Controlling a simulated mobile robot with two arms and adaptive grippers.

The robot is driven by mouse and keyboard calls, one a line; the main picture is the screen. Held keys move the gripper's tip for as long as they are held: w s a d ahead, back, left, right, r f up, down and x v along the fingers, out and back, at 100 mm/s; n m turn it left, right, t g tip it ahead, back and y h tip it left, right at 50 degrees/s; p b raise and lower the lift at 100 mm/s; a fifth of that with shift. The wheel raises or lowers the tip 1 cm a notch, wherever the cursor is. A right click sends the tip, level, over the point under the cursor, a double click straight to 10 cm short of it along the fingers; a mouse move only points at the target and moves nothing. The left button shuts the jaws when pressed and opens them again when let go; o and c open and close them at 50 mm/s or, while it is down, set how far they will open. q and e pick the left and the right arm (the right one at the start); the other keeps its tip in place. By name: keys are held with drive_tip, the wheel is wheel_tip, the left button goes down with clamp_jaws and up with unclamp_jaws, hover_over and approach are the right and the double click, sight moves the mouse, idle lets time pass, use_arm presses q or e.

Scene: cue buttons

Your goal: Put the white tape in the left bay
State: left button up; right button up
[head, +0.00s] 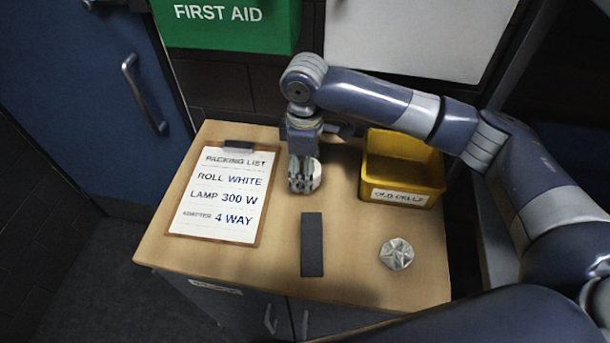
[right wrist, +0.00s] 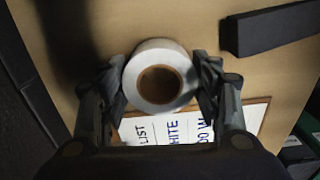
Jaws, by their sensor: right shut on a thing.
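The white tape roll (head: 317,178) is at the back middle of the wooden tabletop, partly hidden by my right gripper (head: 303,182). In the right wrist view the white roll (right wrist: 158,52) with its brown core sits between the two fingers of my right gripper (right wrist: 160,75). The gripper is shut on it. I cannot tell whether the roll touches the table. A dark bar (head: 312,245) lies on the table in front of the gripper, with bare wood on both sides. No bay is clearly marked as left. My left gripper is not in view.
A clipboard packing list (head: 216,195) reading "ROLL WHITE" lies at left. A yellow bin (head: 403,155) labelled "OLD CELLS" stands back right. A silver faceted object (head: 396,253) sits front right. A green first aid box (head: 228,27) hangs behind the table.

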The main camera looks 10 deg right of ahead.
drive_tip(key=s+a+b, duration=0.1)
drive_tip(key=s+a, duration=0.2)
drive_tip(key=s, duration=0.1)
drive_tip(key=s+a+r+b, duration=0.1)
drive_tip(key=s+a, duration=0.3)
drive_tip(key=s+a+r+b, duration=0.1)
drive_tip(key=s+a, duration=0.2)
drive_tip(key=s, duration=0.1)
drive_tip(key=shift+s+a+r, duration=0.15)
drive_tip(key=shift+a+r, duration=0.05)
drive_tip(key=shift+r, duration=0.05)
drive_tip(key=shift+a, duration=0.1)
